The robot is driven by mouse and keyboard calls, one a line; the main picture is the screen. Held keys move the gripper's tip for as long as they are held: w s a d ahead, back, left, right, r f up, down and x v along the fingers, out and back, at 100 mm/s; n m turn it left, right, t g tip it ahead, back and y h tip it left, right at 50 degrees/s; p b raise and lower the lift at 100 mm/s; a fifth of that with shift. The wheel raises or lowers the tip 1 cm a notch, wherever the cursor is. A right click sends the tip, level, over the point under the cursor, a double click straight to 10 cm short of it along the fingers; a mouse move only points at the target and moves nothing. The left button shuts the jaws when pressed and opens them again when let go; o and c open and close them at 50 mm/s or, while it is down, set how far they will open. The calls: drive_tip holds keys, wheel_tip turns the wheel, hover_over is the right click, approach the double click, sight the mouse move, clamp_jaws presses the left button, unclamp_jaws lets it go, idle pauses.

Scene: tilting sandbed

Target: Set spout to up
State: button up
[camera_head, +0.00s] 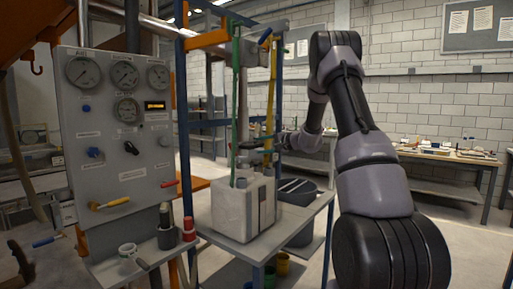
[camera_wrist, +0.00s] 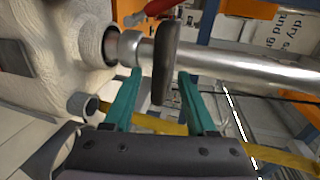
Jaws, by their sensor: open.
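No part is plainly marked as the spout. In the wrist view a bare metal pipe (camera_wrist: 235,66) comes out of a collar on a pale, rough-surfaced block (camera_wrist: 62,30). A dark flat bar (camera_wrist: 167,50) crosses the pipe; I cannot tell whether it is the spout. My gripper (camera_wrist: 160,74) has two teal fingers, open, one on either side of the bar's near end. I cannot tell whether either finger touches it. In the head view my gripper (camera_head: 250,146) is beside the upright pipe above the pale block (camera_head: 229,208), and small there.
A grey panel (camera_head: 110,205) with gauges, knobs and levers stands at the left. The block sits on a grey table (camera_head: 222,243) beside a dark bucket. Green and yellow uprights and a blue frame (camera_head: 182,100) crowd the pipe. A yellow strip (camera_wrist: 160,124) passes behind my fingers.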

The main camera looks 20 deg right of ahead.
sight(258, 145)
drive_tip(key=shift+x, duration=1.5)
clamp_jaws()
drive_tip(key=shift+r, duration=0.2)
